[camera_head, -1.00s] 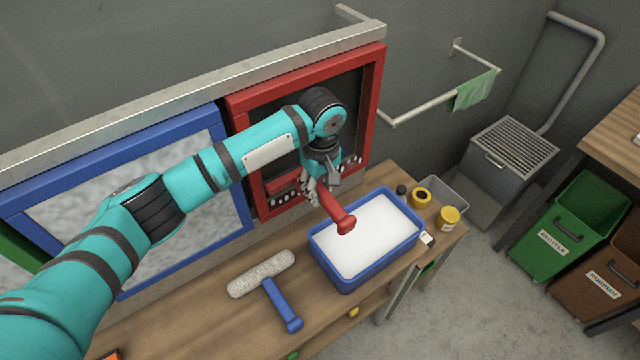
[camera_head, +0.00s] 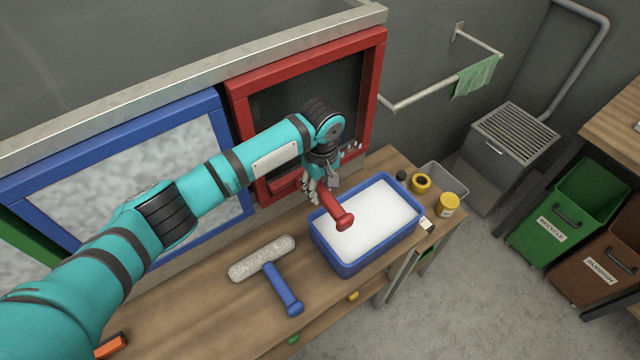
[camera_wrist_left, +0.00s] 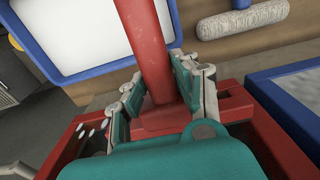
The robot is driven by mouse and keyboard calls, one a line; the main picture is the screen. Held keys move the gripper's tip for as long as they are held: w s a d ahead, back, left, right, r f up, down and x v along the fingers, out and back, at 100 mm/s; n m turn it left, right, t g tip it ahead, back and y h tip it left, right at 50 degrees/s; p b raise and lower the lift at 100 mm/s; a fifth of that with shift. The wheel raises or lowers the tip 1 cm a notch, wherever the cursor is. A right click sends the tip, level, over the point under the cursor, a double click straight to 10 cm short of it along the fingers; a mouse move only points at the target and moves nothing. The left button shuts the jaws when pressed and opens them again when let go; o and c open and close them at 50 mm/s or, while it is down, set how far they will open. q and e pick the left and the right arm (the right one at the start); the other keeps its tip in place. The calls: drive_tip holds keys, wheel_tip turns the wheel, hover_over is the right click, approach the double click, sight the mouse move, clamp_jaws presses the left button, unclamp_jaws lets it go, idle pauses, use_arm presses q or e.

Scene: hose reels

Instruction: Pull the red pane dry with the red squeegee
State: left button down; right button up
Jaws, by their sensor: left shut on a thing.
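The red-framed pane (camera_head: 312,92) is dark and mostly clear, with a few white flecks near its lower right corner. My left gripper (camera_head: 322,186) is shut on the handle of the red squeegee (camera_head: 335,208), in front of the pane's lower edge. The squeegee's handle end points out over the blue tub. In the left wrist view the red handle (camera_wrist_left: 146,50) runs between the fingers (camera_wrist_left: 150,92), and the squeegee's wide head lies against or close to the pane; contact is hidden. The right gripper is out of view.
A blue tub (camera_head: 343,262) of white suds stands on the wooden bench (camera_head: 215,320). A blue-handled roller (camera_head: 280,290) lies left of it. A blue-framed, whitish pane (camera_head: 130,165) adjoins the red one. Yellow jars (camera_head: 446,204) stand right of the tub.

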sight(338, 209)
use_arm(q)
drive_tip(key=shift+r, duration=0.1)
drive_tip(key=shift+s+d+p, duration=0.15)
drive_tip(key=shift+s+p, duration=0.05)
drive_tip(key=shift+p, duration=0.25)
drive_tip(key=s+d+p, duration=0.1)
drive_tip(key=s, duration=0.1)
drive_tip(key=s+d+p, duration=0.2)
drive_tip(key=shift+s, duration=0.1)
drive_tip(key=shift+s+d, duration=0.4)
drive_tip(key=shift+s, duration=0.1)
